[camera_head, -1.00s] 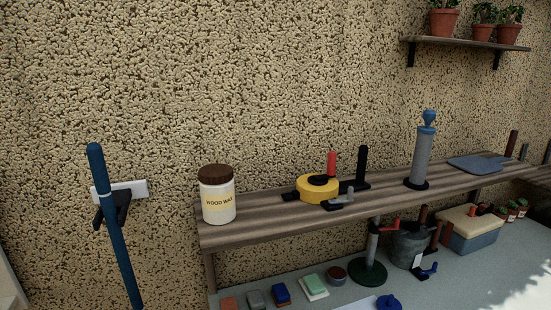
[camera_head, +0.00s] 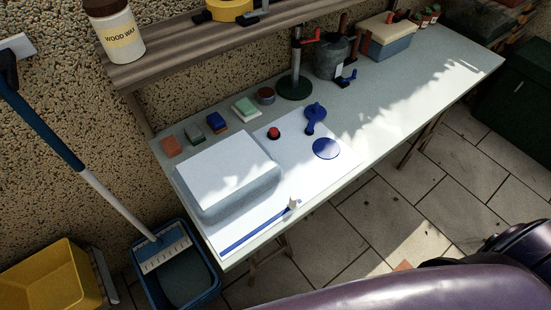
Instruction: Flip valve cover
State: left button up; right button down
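A pale, rounded box-shaped cover (camera_head: 228,172), which looks like the valve cover, sits on the left part of a white board (camera_head: 300,172) on the workbench. Its top and front side show; what is under it is hidden. To its right on the board are a red knob (camera_head: 273,133), a flat blue disc (camera_head: 325,149) and a blue handle-shaped part (camera_head: 315,120). A blue strip (camera_head: 255,231) runs along the board's front edge, with a small whitish post (camera_head: 293,203) at its right end. Neither gripper is in view.
Small blocks (camera_head: 215,122) line the back of the workbench (camera_head: 405,95), with a dark-based stand (camera_head: 294,88) and a grey can (camera_head: 331,56). The bench's right part is mostly clear.

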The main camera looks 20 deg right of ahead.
aim_at(316, 112)
jog(key=l, duration=1.35)
